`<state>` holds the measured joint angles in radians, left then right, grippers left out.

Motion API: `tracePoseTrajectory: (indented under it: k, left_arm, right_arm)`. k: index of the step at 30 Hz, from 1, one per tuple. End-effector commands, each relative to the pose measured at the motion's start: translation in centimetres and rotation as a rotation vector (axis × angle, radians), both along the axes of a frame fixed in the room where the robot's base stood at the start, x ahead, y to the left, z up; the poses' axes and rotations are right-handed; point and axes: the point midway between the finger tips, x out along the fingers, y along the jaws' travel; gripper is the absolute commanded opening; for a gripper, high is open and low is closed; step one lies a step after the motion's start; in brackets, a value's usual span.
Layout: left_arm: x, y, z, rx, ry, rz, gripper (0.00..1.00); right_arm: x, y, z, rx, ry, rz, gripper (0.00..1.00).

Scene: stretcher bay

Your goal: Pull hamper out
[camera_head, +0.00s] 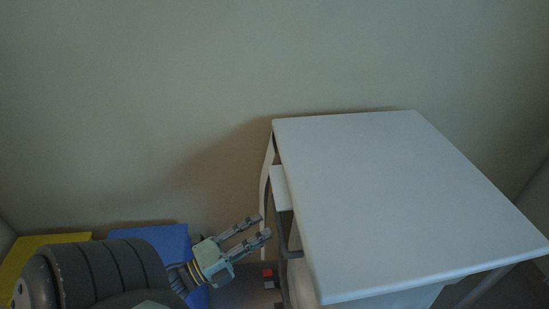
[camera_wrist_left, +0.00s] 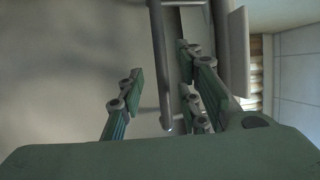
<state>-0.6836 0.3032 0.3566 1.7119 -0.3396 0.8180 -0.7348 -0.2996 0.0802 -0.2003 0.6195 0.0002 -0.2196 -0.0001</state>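A white flat top (camera_head: 390,200) stands against the wall at the right in the head view. Below it a pale body (camera_head: 390,299), likely the hamper, is mostly hidden. A grey bar handle (camera_head: 287,238) runs along the left side under the top's edge; the bar also shows in the left wrist view (camera_wrist_left: 160,55). My left gripper (camera_head: 264,226) is open at that side, pointing right toward the bar. In the left wrist view its fingers (camera_wrist_left: 160,82) stand apart, with the bar between them and no visible grip on it. My right gripper is out of view.
A yellow bin or panel (camera_head: 38,250) and a blue one (camera_head: 160,240) stand at the lower left, partly hidden behind my left arm. A plain wall (camera_head: 200,80) closes off the back. The white top's surface is bare.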

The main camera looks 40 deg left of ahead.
Motion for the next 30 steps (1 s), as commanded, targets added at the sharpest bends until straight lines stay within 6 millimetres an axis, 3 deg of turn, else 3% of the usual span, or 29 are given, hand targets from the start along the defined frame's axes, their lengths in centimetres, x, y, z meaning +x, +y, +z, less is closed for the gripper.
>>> tracePoseTrajectory:
  k: [3, 10, 30]
  left_arm:
    - [-2.4, 0.7, -0.5, -0.002, 0.004, 0.002, 0.32]
    - [-5.0, 1.3, -1.0, -0.002, 0.002, 0.002, 0.32]
    - [-5.4, 1.4, -1.0, -0.001, 0.0, 0.0, 0.32]
  right_arm:
    - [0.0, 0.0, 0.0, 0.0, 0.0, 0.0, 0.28]
    - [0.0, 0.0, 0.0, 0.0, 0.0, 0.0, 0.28]
    - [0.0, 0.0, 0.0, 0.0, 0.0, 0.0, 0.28]
